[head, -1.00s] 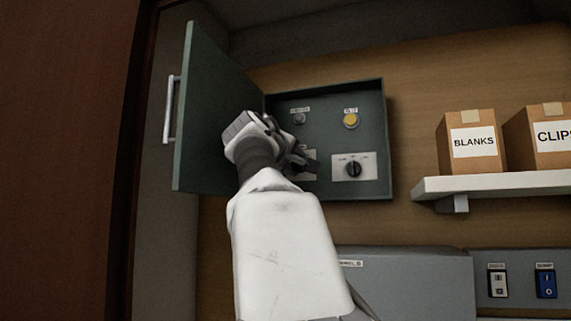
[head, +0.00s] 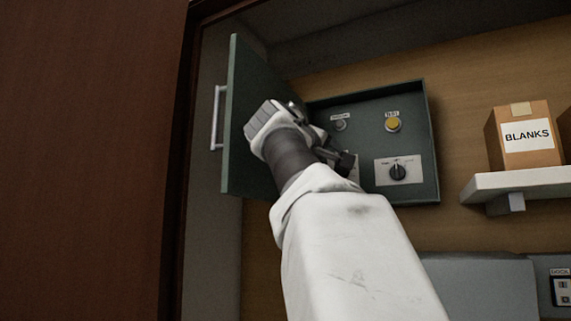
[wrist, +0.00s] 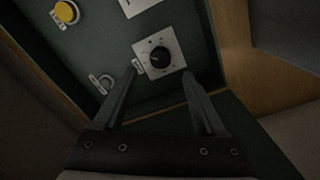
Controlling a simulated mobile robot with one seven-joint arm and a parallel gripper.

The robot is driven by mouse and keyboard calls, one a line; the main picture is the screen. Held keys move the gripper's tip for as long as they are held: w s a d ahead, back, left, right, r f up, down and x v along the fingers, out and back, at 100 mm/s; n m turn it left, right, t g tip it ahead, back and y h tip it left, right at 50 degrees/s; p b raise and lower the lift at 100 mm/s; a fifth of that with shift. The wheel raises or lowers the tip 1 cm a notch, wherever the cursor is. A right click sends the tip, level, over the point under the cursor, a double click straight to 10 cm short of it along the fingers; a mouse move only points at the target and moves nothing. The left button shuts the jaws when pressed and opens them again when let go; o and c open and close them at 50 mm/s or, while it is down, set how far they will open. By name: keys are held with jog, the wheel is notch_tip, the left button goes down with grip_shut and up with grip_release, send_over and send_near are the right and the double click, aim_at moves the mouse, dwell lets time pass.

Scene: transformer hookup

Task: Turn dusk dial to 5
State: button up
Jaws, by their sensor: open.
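An open green control box holds two white dial plates. In the wrist view a round black dial (wrist: 158,56) on a white square plate lies just ahead of the gap between my fingertips. My gripper (wrist: 159,75) is open and empty, with a finger on either side; contact with the dial cannot be told. In the head view my gripper (head: 345,160) covers most of this left plate. The other black dial (head: 398,172) shows clear on the right plate, its knob roughly upright. The lettering is too small to tell which is the dusk dial.
A yellow button (head: 392,124) and a small grey button (head: 340,125) sit above the dials. The box door (head: 243,150) stands open at left, close beside my wrist. A shelf (head: 520,184) with a BLANKS carton (head: 527,138) is to the right.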

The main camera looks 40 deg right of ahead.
jog(key=b+v, duration=0.2)
jog(key=v, duration=0.9)
jog(key=shift+a, duration=0.15)
jog(key=shift+s, duration=0.2)
